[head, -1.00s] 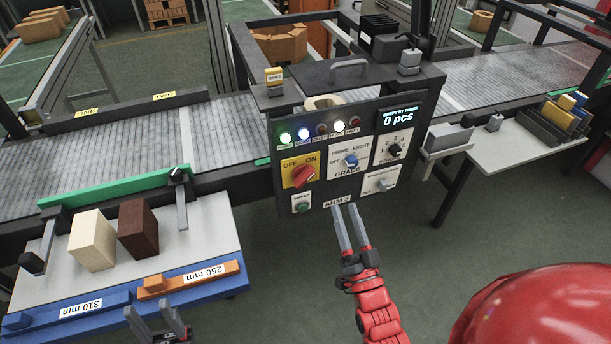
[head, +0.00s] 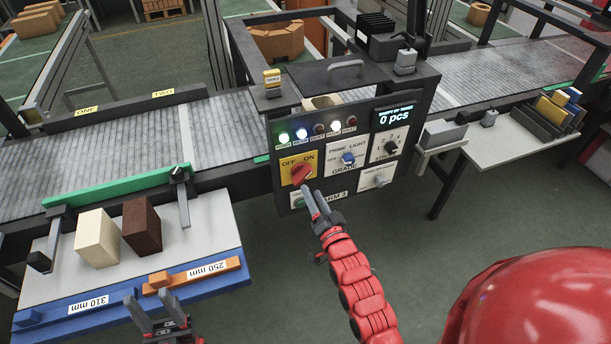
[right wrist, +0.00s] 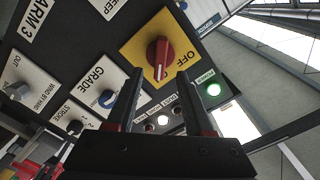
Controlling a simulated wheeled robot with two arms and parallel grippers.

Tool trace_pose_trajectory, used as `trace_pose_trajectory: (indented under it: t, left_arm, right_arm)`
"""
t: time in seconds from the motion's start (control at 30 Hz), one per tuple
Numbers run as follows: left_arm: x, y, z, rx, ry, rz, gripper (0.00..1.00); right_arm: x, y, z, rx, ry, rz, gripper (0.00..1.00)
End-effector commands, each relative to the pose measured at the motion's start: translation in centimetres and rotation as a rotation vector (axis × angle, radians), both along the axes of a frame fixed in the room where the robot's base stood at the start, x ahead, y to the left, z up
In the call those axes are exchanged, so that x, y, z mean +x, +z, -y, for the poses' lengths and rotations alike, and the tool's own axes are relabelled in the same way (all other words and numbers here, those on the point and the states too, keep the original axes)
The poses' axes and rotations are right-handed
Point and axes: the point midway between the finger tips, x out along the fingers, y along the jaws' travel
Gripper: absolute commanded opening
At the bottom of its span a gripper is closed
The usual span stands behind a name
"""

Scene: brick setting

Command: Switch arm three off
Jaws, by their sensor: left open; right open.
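The panel labelled ARM 3 (head: 332,196) carries a yellow OFF/ON plate (head: 285,172) with a red rotary knob (head: 301,173). In the head view the knob's handle leans towards ON, at the upper right. The knob also shows in the right wrist view (right wrist: 160,57), its white mark at the lower end. My right gripper (head: 311,191) is open and empty, its fingertips just below the knob. In the right wrist view its fingers point at the knob; contact cannot be told. My left gripper (head: 157,300) is open and empty at the lower left, near the blue-edged tray.
Beside the knob are a GRADE switch (head: 348,158), other dials and a row of lamps, some lit. A cream block (head: 97,238) and a brown block (head: 141,228) stand on the left tray. A conveyor (head: 100,140) runs behind. A red rounded shape fills the lower right.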

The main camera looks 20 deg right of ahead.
Motion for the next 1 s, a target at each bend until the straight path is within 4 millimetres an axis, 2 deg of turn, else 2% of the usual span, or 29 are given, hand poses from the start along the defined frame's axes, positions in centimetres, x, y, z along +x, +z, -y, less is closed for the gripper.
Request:
trace_pose_trajectory:
  t: [0.1,0.3,0.5,0.77,1.0]
  left_arm:
    - [0.0,0.9,0.0,0.000,0.000,0.000,0.50]
    - [0.0,1.6,0.0,0.000,0.000,0.000,0.50]
    - [0.0,1.7,0.0,0.000,0.000,0.000,0.50]
    - [0.0,1.7,0.0,0.000,0.000,0.000,0.50]
    - [0.0,1.7,0.0,0.000,0.000,0.000,0.50]
  right_arm:
    - [2.5,0.4,-0.1,0.000,0.001,0.001,0.53]
    - [5.2,0.2,-0.2,-0.001,0.000,0.001,0.53]
    - [6.3,0.2,-0.3,0.000,0.001,0.004,0.53]
    - [6.4,0.1,-0.2,0.000,0.000,0.003,0.53]
    - [6.3,0.1,-0.2,0.000,0.000,0.003,0.11]
